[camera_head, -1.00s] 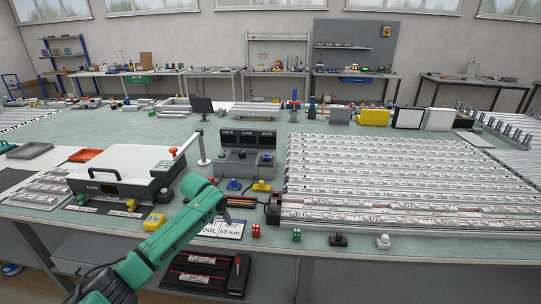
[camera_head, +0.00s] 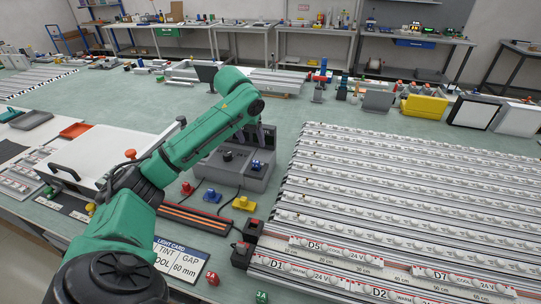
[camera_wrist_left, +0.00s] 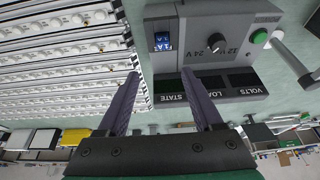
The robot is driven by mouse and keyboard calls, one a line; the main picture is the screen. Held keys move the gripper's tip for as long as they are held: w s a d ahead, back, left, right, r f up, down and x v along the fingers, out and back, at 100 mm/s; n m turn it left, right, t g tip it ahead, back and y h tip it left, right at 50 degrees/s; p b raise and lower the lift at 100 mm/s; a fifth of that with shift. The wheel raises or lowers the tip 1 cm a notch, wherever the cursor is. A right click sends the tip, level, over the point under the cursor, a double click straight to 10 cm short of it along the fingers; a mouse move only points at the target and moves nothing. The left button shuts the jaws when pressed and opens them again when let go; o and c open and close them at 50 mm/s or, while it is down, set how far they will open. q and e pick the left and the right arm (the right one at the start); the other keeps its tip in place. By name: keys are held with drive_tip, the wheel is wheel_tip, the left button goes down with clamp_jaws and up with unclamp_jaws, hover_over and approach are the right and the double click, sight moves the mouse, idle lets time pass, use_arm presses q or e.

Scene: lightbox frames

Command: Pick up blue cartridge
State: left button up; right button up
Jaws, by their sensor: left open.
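A small blue cartridge (camera_head: 257,165) sits on the front right of the grey control box (camera_head: 228,174). In the left wrist view the blue cartridge (camera_wrist_left: 163,41) shows pale markings and sits in the box top beside a black knob. My left gripper (camera_head: 252,137) is above the rear of the box, by its dark display panel. In the left wrist view my left gripper (camera_wrist_left: 161,73) has its two purple-grey fingers apart, with nothing between them. The cartridge lies beyond the fingertips, roughly in line with the gap. My right gripper is not in view.
Red (camera_head: 187,188), blue (camera_head: 212,196) and yellow (camera_head: 243,203) plugs stand in front of the box. Long white module rails (camera_head: 390,200) fill the right of the table. A white lightbox (camera_head: 105,157) lies left, partly behind my arm.

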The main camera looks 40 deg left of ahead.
use_arm(q)
drive_tip(key=p, duration=0.3)
approach(255, 162)
drive_tip(key=f, duration=0.2)
drive_tip(key=x, duration=0.3)
drive_tip(key=w+p+x, duration=0.1)
drive_tip(key=x, duration=0.3)
drive_tip(key=shift+r+p, duration=0.15)
drive_tip(key=shift+p, duration=0.15)
drive_tip(key=shift+s, duration=0.1)
drive_tip(key=shift+c, duration=0.6)
clamp_jaws()
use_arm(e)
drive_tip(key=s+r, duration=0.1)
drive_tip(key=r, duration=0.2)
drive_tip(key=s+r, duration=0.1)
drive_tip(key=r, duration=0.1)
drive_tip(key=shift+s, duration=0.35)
